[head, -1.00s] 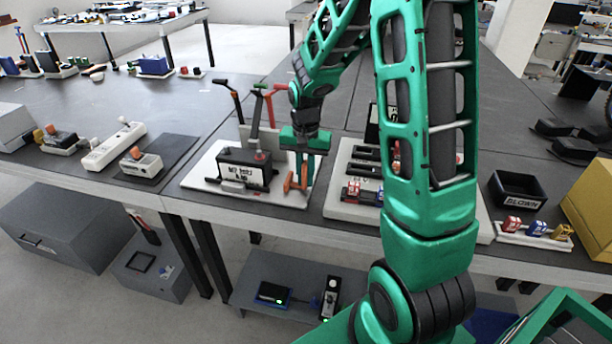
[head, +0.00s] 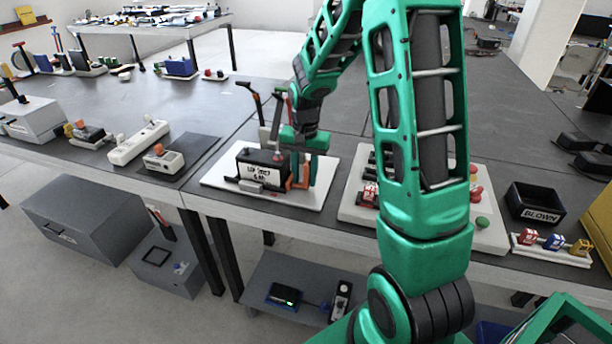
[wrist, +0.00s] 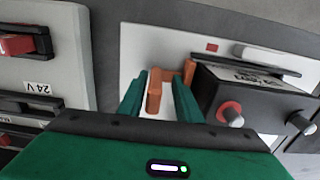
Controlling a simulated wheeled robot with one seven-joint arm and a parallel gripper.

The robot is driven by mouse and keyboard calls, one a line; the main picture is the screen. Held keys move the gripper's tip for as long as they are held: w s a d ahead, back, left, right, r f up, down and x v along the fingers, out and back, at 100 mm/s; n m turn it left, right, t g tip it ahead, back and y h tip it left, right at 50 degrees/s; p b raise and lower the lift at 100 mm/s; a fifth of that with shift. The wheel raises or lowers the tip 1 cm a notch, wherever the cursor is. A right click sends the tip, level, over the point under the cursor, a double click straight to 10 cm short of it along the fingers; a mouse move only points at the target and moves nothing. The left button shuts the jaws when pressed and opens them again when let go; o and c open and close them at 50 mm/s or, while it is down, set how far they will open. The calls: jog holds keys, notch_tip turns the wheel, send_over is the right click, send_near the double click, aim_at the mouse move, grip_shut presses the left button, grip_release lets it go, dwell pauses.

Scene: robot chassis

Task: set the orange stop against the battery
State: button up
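The battery (head: 262,168) is a black box with a white label, standing on a white board (head: 222,176). In the wrist view the battery (wrist: 255,98) is at the right, with a red and a grey terminal. The orange stop (wrist: 154,92) stands on the board left of the battery, its arm reaching toward the battery's near corner. A contact between stop and battery cannot be made out. My gripper (wrist: 160,76) is lowered around the stop, one green finger on each side. White board shows between the stop and the right finger, so the fingers look open.
A pale panel with red switches marked 24 V (wrist: 40,70) is close on the left in the wrist view. A black BLOWN bin (head: 540,204) and coloured fuses (head: 553,243) are at the right. Levers (head: 277,112) rise behind the battery.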

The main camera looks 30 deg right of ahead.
notch_tip(320, 180, up, 11)
jog(key=shift+f, duration=0.15)
dwell(0.4)
dwell(0.5)
jog(key=s+d+r+n, duration=0.1)
jog(key=s, duration=1.4)
jog(key=s+r+n, duration=0.1)
jog(key=s+n, duration=0.1)
jog(key=s, duration=1.3)
jog(key=shift+s+d+r+n, duration=0.3)
jog(key=shift+d, duration=0.1)
jog(key=shift+w+f, duration=0.25)
jog(key=shift+w, duration=0.35)
